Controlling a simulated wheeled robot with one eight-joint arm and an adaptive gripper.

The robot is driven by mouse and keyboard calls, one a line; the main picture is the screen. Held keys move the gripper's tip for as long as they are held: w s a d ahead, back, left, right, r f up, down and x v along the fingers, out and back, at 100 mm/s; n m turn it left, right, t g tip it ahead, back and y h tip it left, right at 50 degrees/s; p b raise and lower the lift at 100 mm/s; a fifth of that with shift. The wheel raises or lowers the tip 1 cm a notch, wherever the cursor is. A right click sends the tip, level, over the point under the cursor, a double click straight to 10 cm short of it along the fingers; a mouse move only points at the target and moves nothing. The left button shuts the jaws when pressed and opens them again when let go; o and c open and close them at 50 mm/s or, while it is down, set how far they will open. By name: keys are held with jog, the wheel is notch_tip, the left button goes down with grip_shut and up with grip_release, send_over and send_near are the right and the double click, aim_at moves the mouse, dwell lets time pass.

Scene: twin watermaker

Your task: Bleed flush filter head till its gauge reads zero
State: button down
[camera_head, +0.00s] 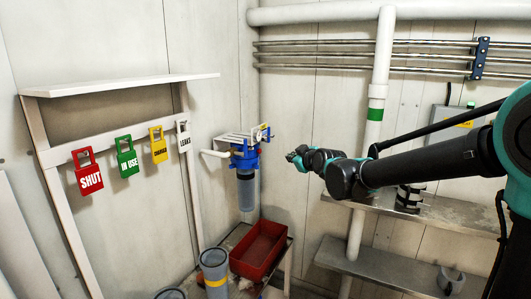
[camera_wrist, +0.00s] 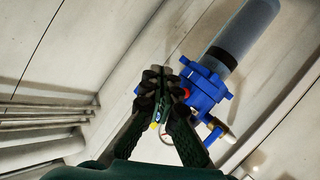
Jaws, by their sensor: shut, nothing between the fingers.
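The flush filter has a blue head (camera_head: 243,158) and a grey-blue bowl (camera_head: 245,190) hanging below it, in the corner of the room. In the wrist view the blue head (camera_wrist: 208,92) and bowl (camera_wrist: 243,35) appear tilted, right of my fingers. A small red part (camera_wrist: 187,92) shows on the head beside my fingers. A pale round gauge (camera_wrist: 196,122) is partly hidden behind a finger, and its reading is not legible. My gripper (camera_wrist: 160,78) is shut and empty in front of the head. In the head view my gripper (camera_head: 292,156) is right of the filter, apparently apart from it.
A red bin (camera_head: 258,248) stands on a low bench below the filter. A grey canister (camera_head: 214,270) stands left of it. Coloured tags, including a red SHUT tag (camera_head: 89,172), hang on a left rail. A white vertical pipe (camera_head: 383,60) and shelves (camera_head: 385,268) are at right.

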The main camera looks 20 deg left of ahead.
jog(key=a, duration=0.8)
jog(key=shift+w+a, duration=0.3)
jog(key=shift+a, duration=0.1)
jog(key=shift+a, duration=0.15)
dwell(1.2)
jog(key=shift+a, duration=0.3)
jog(key=shift+a, duration=0.45)
dwell(2.3)
jog(key=shift+d, duration=0.15)
dwell(1.1)
jog(key=shift+d, duration=0.75)
jog(key=shift+d, duration=0.1)
jog(key=shift+s+d, duration=0.2)
jog(key=shift+d, duration=2.2)
